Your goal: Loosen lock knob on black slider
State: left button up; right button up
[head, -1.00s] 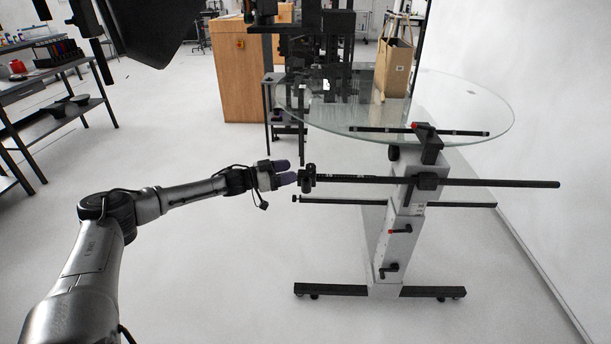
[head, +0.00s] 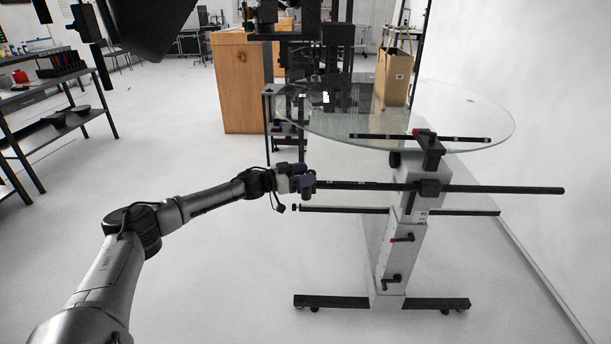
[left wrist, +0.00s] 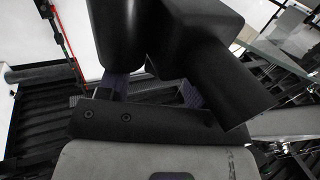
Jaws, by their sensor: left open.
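The black slider (head: 313,185) sits at the left end of the long black horizontal bar (head: 480,188) of the grey stand. My left gripper (head: 308,182) is at this end, its purple fingers over the slider and hiding most of it. In the left wrist view, the open left gripper (left wrist: 152,88) shows purple finger parts on both sides of large black shapes. These black shapes (left wrist: 185,45) look like the slider and its lock knob, very close up. Whether the fingers touch the knob cannot be told. My right gripper is not in view.
A round glass tabletop (head: 465,110) with a cardboard bag (head: 394,78) is above the bar. A thinner black bar (head: 345,209) runs just below. The grey stand column (head: 398,245) has crank handles. Clear floor lies in front of and below my left arm.

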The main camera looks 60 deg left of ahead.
pick_arm(q)
jog(key=shift+w, duration=0.3)
jog(key=shift+c, duration=0.2)
jog(key=c, duration=0.9)
jog(key=shift+o, duration=0.2)
jog(key=n+y+p, duration=0.1)
jog(key=y+p, duration=0.1)
jog(key=p, duration=0.1)
jog(key=n+y+p, duration=0.1)
jog(key=y+p, duration=0.1)
jog(key=p, duration=0.1)
jog(key=d+n+y+p, duration=0.1)
jog(key=n+y+p, duration=0.1)
jog(key=p, duration=0.1)
jog(key=shift+r+y, duration=0.25)
jog(key=shift+y, duration=0.05)
jog(key=shift+f+n+g+y+p, duration=0.2)
jog(key=shift+n+g+y+p, duration=0.1)
jog(key=shift+n+y+p, duration=1.05)
jog(key=shift+m, duration=0.25)
jog(key=o, duration=0.9)
